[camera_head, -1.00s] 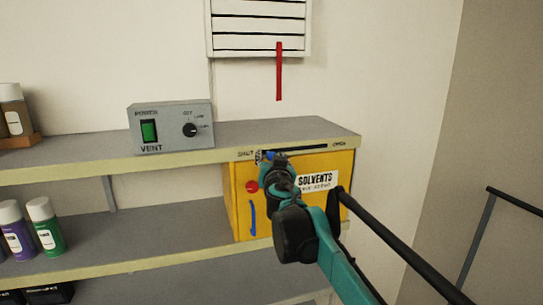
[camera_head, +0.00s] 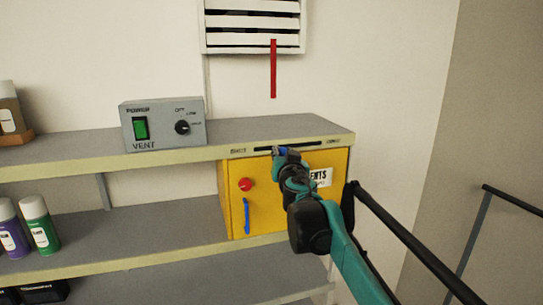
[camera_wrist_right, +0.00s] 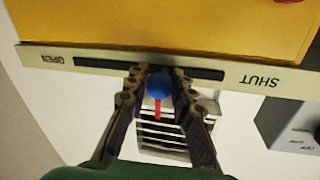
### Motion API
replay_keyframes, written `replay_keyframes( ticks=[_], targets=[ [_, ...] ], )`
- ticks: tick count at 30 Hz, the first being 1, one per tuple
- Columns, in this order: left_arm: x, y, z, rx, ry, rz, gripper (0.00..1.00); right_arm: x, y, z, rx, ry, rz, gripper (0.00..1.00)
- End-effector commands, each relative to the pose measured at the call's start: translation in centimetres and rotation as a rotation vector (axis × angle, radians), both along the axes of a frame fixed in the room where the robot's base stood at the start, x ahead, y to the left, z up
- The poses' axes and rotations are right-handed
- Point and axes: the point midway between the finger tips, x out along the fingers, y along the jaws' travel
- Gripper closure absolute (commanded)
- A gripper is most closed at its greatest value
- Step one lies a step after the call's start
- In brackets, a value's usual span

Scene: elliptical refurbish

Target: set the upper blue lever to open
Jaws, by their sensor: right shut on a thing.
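The upper blue lever (camera_head: 279,151) sits in a dark slot on the front edge of the upper shelf. The slot is marked SHUT at its left end and OPEN at its right end in the head view. In the right wrist view the lever's round blue knob (camera_wrist_right: 159,87) is near the middle of the slot (camera_wrist_right: 100,66), between the two ends. My right gripper (camera_head: 281,156) is shut on this knob, with one finger on each side (camera_wrist_right: 160,76). My left gripper is not in view.
Below the shelf stands a yellow solvents cabinet (camera_head: 265,215) with a red knob (camera_head: 245,184) and a lower blue handle (camera_head: 246,216). A grey vent box (camera_head: 163,124) is on the shelf. A louvred vent (camera_head: 252,23) with a red strip (camera_head: 273,70) hangs above. A dark rail (camera_head: 500,196) is at right.

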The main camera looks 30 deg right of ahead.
Motion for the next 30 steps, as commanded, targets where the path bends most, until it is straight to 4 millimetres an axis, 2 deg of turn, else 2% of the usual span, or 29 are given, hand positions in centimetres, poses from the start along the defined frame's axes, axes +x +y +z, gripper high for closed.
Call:
replay_keyframes(
  ticks=[1, 6, 12, 15, 21, 30],
  targets=[
    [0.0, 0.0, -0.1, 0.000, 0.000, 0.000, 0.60, -0.4, -1.4, 0.0, 0.001, -0.001, -0.007, 1.00],
    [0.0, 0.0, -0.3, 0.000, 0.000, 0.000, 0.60, -1.4, -5.5, 0.0, 0.001, -0.001, -0.008, 1.00],
    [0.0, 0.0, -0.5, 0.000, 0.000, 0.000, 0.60, -2.3, -9.5, 0.0, 0.001, 0.000, -0.006, 1.00],
    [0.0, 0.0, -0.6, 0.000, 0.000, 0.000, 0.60, -2.6, -10.8, 0.1, 0.002, -0.001, -0.004, 1.00],
    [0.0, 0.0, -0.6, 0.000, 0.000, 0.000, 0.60, -2.9, -12.1, 0.1, 0.002, -0.002, -0.002, 1.00],
    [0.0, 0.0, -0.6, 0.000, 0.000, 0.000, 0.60, -2.9, -12.3, 0.1, 0.003, -0.002, -0.003, 1.00]
  ],
)
